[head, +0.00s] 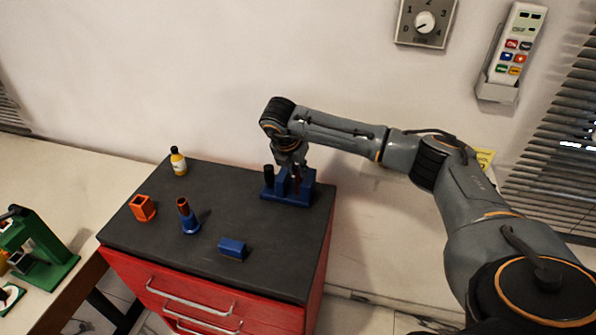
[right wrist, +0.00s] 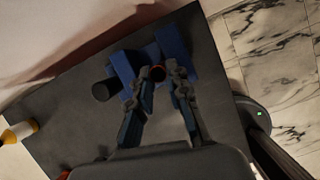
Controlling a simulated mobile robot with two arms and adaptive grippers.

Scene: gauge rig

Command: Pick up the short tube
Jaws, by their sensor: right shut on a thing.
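A blue rack (head: 289,195) stands at the back right of the dark cabinet top. A dark reddish-brown tube (head: 298,186) is upright at the rack, and a black tube (head: 268,175) stands at its left. My right gripper (head: 296,170) points down over the rack. In the right wrist view its fingertips (right wrist: 161,74) are closed around the reddish-brown tube (right wrist: 157,73), whose round mouth shows between them. The tube's lower end is hidden, so I cannot tell whether it is seated. Another reddish-brown tube (head: 183,207) stands in a blue conical holder (head: 190,225). My left gripper is out of view.
An orange square cup (head: 143,208), a yellow bottle (head: 178,162) and a blue block (head: 232,249) are on the dark top (head: 280,270). A green device (head: 38,250) stands on the left bench. The wall is close behind the rack. The front right of the top is clear.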

